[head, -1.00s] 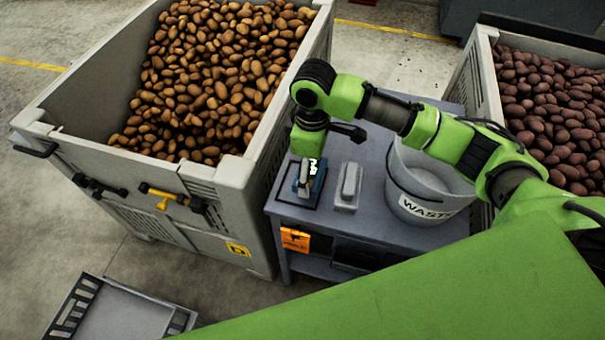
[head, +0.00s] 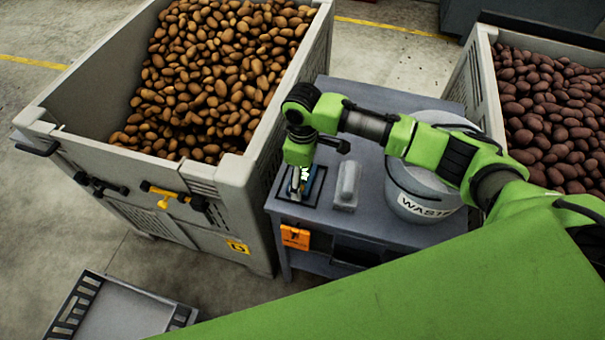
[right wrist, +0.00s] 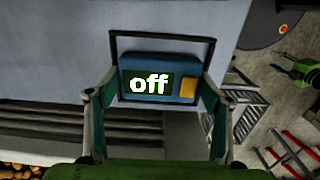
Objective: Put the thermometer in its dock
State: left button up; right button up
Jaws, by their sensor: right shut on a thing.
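The thermometer (right wrist: 150,88) is a blue box with a screen reading "off" and a yellow button. In the head view only a bit of it (head: 310,177) shows below my right gripper (head: 303,176). In the right wrist view my right gripper (right wrist: 155,98) has one finger on each side of it and is shut on it. A thin dark frame, the dock (right wrist: 162,35), surrounds the thermometer's upper part in that view. The dock (head: 287,195) sits on the grey table's left side. I cannot tell whether the thermometer touches its floor. My left gripper is not in view.
A grey block (head: 347,184) stands just right of the dock on the grey table (head: 345,222). A white waste bucket (head: 420,207) stands further right. A large potato crate (head: 225,200) borders the table's left; another crate (head: 487,90) is at right.

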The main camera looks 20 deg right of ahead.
jog(key=o, duration=1.2)
notch_tip(320, 180, up, 12)
jog(key=shift+r+b, duration=0.15)
jog(key=shift+b, duration=0.55)
jog(key=shift+s, duration=0.1)
